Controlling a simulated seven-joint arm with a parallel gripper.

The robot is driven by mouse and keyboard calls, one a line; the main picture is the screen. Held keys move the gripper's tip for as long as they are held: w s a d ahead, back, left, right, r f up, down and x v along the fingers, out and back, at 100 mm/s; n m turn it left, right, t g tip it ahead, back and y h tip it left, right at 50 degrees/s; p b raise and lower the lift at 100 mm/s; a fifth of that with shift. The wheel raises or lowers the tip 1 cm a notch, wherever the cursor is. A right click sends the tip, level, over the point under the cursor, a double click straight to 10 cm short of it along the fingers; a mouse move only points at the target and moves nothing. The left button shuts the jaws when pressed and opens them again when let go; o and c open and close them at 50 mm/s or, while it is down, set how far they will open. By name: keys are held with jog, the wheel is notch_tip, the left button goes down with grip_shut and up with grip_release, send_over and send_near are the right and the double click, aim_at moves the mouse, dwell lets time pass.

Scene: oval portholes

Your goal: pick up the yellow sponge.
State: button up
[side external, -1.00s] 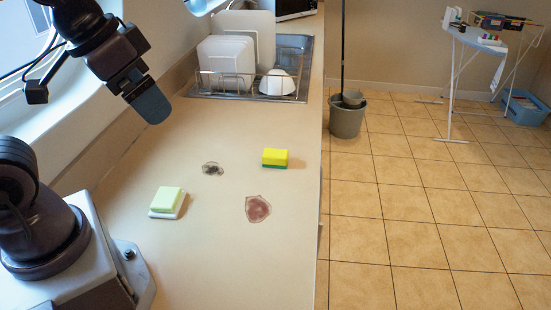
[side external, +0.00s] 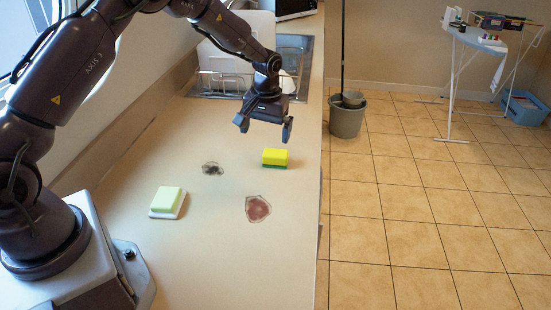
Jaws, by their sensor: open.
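The yellow sponge (side external: 275,156) has a green underside and lies flat on the beige counter, near its right edge. My gripper (side external: 264,131) is open and empty, pointing down with its two fingers spread. In the picture it is just above the sponge and a little to its left, apart from it. Nothing hides the sponge.
A pale green block (side external: 167,200) on a white base sits at the front left of the counter (side external: 215,255). A dish rack (side external: 221,84) stands behind my gripper. Tiled floor lies right.

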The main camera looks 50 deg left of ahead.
aim_at(276, 153)
jog(key=w+f, duration=0.1)
jog(key=f, duration=0.1)
jog(key=w+a+f+n, duration=0.1)
jog(key=w+f, duration=0.1)
jog(key=w+f+n+t, duration=0.1)
jog(key=f, duration=0.1)
jog(key=shift+w+a+f, duration=0.25)
jog(key=shift+w+a, duration=0.05)
jog(key=shift+a, duration=0.05)
jog(key=shift+w+a+f, duration=0.1)
jog(key=shift+a+f, duration=0.05)
jog(key=shift+f, duration=0.75)
jog(key=shift+w+a+f, duration=0.1)
jog(key=shift+a+f, duration=0.05)
jog(key=shift+f, duration=0.7)
jog(key=shift+a+f, duration=0.15)
jog(key=shift+f, duration=0.75)
jog(key=shift+c, duration=0.5)
jog(key=c, duration=0.8)
